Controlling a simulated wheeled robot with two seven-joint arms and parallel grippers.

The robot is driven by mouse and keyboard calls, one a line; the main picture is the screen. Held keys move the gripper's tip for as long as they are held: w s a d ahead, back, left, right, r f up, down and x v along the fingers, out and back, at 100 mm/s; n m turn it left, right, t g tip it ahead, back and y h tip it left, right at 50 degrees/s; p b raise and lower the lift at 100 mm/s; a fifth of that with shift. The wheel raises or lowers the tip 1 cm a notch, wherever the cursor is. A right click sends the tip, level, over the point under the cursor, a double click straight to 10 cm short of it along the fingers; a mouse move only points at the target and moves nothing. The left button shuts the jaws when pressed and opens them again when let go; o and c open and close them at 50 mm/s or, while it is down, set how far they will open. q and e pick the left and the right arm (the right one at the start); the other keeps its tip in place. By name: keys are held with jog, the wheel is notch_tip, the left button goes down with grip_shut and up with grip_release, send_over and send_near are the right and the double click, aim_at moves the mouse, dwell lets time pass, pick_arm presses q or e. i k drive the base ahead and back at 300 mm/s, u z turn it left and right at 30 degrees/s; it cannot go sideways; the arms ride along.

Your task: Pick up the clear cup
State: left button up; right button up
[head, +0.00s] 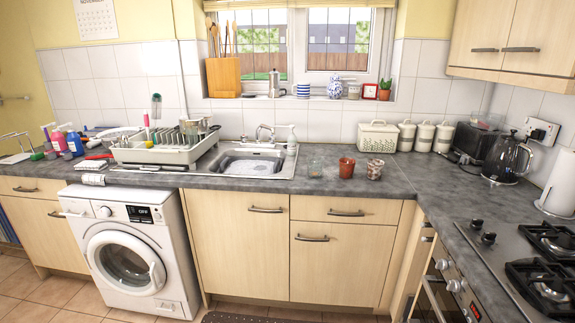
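A clear cup (315,168) stands upright on the grey worktop, just right of the sink (250,163). It looks see-through with a faint greenish tint. A red-brown cup (347,168) stands to its right, and a patterned brown and white cup (375,169) stands to the right of that. The three cups are apart from each other. Neither of my grippers shows in the head view.
A dish rack (160,152) with dishes stands left of the sink. A tap (265,132) and a soap dispenser (291,141) are behind it. The worktop (330,185) in front of the cups is clear.

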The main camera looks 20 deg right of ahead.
aim_at(314, 163)
jog(key=u, duration=0.3)
jog(key=i, duration=1)
jog(key=z, duration=0.05)
